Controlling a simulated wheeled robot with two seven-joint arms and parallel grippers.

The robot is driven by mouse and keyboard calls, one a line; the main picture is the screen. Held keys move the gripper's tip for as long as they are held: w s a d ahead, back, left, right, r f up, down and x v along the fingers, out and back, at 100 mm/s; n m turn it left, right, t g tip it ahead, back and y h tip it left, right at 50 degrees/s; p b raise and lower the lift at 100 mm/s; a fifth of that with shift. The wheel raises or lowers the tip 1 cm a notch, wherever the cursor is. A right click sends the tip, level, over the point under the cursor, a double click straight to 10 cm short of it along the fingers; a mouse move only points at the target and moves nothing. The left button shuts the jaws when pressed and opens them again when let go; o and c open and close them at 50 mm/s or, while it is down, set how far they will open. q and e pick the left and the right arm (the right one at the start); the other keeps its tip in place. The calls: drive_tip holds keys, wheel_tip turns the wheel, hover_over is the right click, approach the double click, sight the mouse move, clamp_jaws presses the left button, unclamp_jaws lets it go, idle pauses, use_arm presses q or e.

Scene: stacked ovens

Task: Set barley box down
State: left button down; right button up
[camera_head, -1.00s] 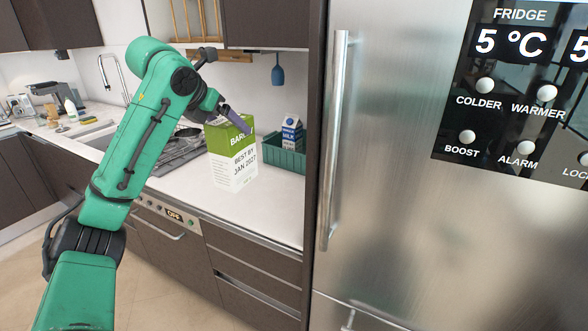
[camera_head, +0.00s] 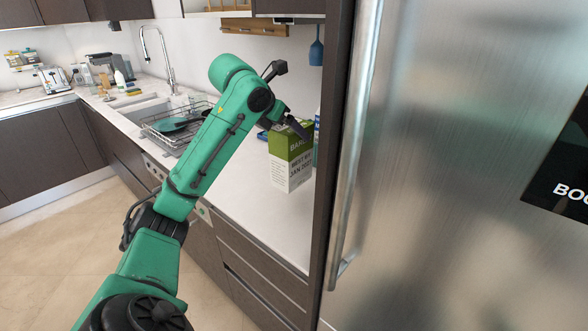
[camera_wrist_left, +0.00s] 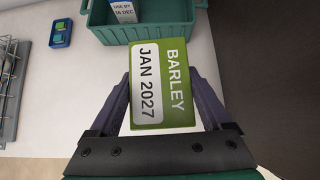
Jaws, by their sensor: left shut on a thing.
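The barley box (camera_head: 291,172) is green and white and upright over the counter near the tall fridge cabinet. My left gripper (camera_head: 297,128) is shut on its upper part. In the left wrist view the box top (camera_wrist_left: 158,84), reading BARLEY and JAN 2027, sits between the two fingers of the left gripper (camera_wrist_left: 161,97). Whether the box's base touches the counter cannot be told. My right gripper is not in view.
A green crate (camera_wrist_left: 178,28) with a milk carton (camera_wrist_left: 123,11) stands just beyond the box. A small blue item (camera_wrist_left: 61,32) lies on the white counter (camera_head: 247,183). A dish rack (camera_head: 160,132) is to the left, the steel fridge (camera_head: 440,200) to the right.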

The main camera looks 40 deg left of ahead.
sight(278, 149)
use_arm(q)
drive_tip(key=f, duration=0.3)
drive_tip(key=w+f, duration=0.1)
drive_tip(key=f, duration=0.1)
drive_tip(key=shift+w+f, duration=0.1)
drive_tip(key=shift+f, duration=0.3)
drive_tip(key=shift+s+f, duration=0.15)
drive_tip(key=shift+f, duration=0.45)
drive_tip(key=shift+s+f, duration=0.15)
drive_tip(key=shift+f, duration=0.65)
drive_tip(key=shift+w, duration=0.15)
unclamp_jaws()
drive_tip(key=shift+f, duration=0.1)
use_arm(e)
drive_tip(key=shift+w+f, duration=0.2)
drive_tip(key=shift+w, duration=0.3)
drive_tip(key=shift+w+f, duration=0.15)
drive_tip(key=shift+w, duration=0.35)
use_arm(q)
drive_tip(key=b+v, duration=0.2)
drive_tip(key=v, duration=1)
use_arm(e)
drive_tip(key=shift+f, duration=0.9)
